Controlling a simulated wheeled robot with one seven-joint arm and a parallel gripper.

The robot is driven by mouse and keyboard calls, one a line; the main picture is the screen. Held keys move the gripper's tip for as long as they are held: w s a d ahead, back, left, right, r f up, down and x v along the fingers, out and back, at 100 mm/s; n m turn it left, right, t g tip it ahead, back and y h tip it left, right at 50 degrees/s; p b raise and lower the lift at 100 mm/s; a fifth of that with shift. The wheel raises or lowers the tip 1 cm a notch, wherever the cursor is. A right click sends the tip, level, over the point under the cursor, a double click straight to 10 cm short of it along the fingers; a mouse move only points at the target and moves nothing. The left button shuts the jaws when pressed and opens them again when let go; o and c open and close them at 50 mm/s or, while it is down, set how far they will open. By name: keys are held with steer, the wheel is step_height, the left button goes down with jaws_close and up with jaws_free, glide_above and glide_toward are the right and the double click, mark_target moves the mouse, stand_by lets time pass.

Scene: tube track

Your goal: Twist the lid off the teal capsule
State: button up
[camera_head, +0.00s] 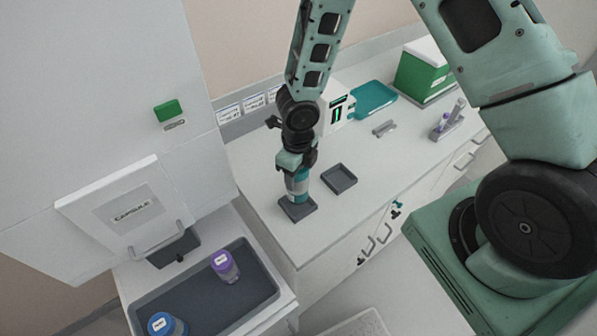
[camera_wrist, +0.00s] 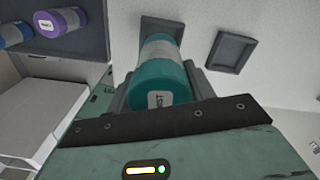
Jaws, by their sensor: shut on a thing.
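The teal capsule (camera_head: 296,187) stands upright at a dark square holder (camera_head: 298,209) on the white counter. It has a teal lid, a pale body band and a white label. My gripper (camera_head: 297,172) comes down from above and is shut on the lid. In the wrist view the teal capsule (camera_wrist: 162,78) sits between the gripper's fingers (camera_wrist: 160,95), with the label on its top facing the camera. The lid's seam with the body is too small to judge, so I cannot tell whether it has turned.
A second, empty square holder (camera_head: 339,178) lies to the right. A dark tray (camera_head: 270,291) at lower left holds a purple-lidded capsule (camera_head: 225,266) and a blue-lidded one (camera_head: 166,325). A teal tray (camera_head: 374,100), a green box (camera_head: 424,72) and a tube rack (camera_head: 448,126) stand farther back.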

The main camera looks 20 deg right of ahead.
mark_target(297, 184)
steer(key=m+b, duration=0.2)
steer(key=m, duration=0.1)
steer(key=m+b, duration=0.1)
steer(key=m, duration=0.1)
steer(key=shift+f, duration=0.35)
steer(key=m+b, duration=0.3)
steer(key=m, duration=0.2)
steer(key=shift+m+b, duration=0.3)
steer(key=shift+b, duration=0.1)
steer(key=m+b, duration=0.2)
steer(key=m, duration=0.3)
steer(key=shift+r+b, duration=0.15)
steer(key=shift+b, duration=0.2)
steer(key=m+b, duration=0.1)
steer(key=m, duration=0.2)
steer(key=shift+r+m, duration=0.1)
steer(key=shift+m, duration=0.3)
steer(key=shift+f+b, duration=0.85)
steer(key=shift+f, duration=0.15)
steer(key=shift+f, duration=0.2)
steer(key=shift+f, duration=0.35)
steer(key=shift+f+b, duration=0.35)
steer(key=shift+b, duration=0.1)
steer(key=shift+f, duration=0.35)
